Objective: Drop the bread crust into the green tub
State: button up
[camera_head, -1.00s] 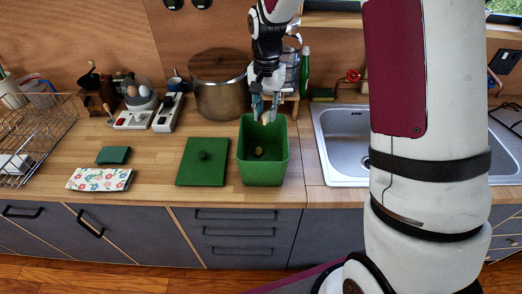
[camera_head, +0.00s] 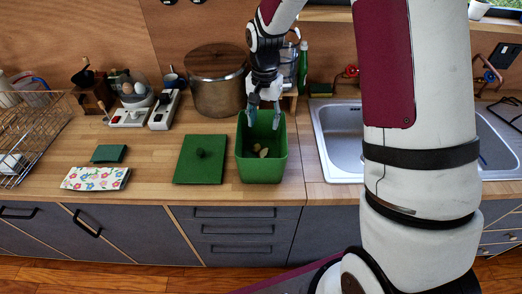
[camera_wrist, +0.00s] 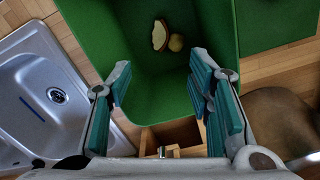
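The green tub (camera_head: 262,168) stands open on the wooden counter, left of the sink. My gripper (camera_head: 263,120) is above the tub's back part, with its fingers apart and nothing between them. The wrist view also shows my open gripper (camera_wrist: 160,90) over the green tub (camera_wrist: 95,30). The bread crust (camera_wrist: 160,35), a pale piece with a brown edge, lies on the tub's floor beside a small round brownish item (camera_wrist: 176,43). In the head view, the bread crust (camera_head: 257,147) shows small inside the tub; the two items are hard to tell apart there.
A green lid (camera_head: 200,165) with a knob lies left of the tub. A large lidded pot (camera_head: 219,95) stands behind. The sink (camera_head: 340,135) is to the right. A floral cloth (camera_head: 95,178), green cloth (camera_head: 109,153) and wire rack (camera_head: 35,135) are at left.

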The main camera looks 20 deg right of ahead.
notch_tip(320, 180, up, 12)
dwell(0.6)
dwell(0.5)
jog(key=s+r+n+t, duration=0.2)
jog(key=s+r+n, duration=0.2)
jog(key=s, duration=0.8)
jog(key=s+r+n+t+b, duration=0.1)
jog(key=s+r+n+t, duration=0.2)
jog(key=s+r, duration=0.4)
jog(key=shift+s+n+t, duration=0.3)
jog(key=shift+s+n, duration=0.1)
jog(key=shift+s, duration=2.85)
jog(key=shift+a, duration=0.1)
